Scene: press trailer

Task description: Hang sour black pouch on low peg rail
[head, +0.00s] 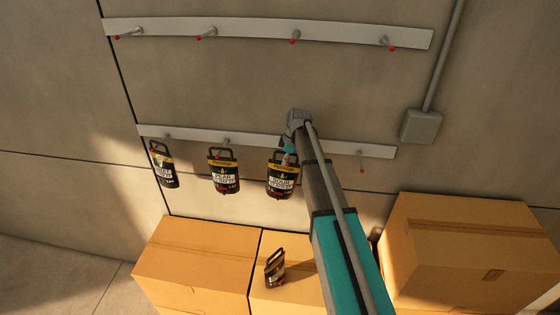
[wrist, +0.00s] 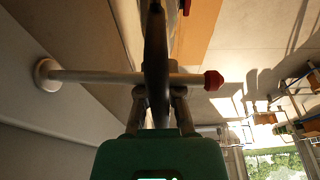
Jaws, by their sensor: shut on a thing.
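The sour black pouch (head: 282,178), black with a yellow band and white lettering, hangs upright at the low peg rail (head: 255,143), third from the left. My gripper (head: 288,152) is at its top handle, partly hidden by my arm. In the wrist view, my gripper (wrist: 158,98) is shut on the pouch (wrist: 155,55), seen edge-on as a dark strip. A pale peg (wrist: 100,76) with a red tip crosses the strip at the jaws. It looks to run through the handle, but whether the handle rests on it I cannot tell.
Two similar pouches hang to the left, a tilted one (head: 163,165) and a straight one (head: 224,172). A free peg (head: 361,160) is to the right. Another pouch (head: 275,267) lies on a cardboard box (head: 258,300). An upper rail (head: 260,32) has several empty pegs.

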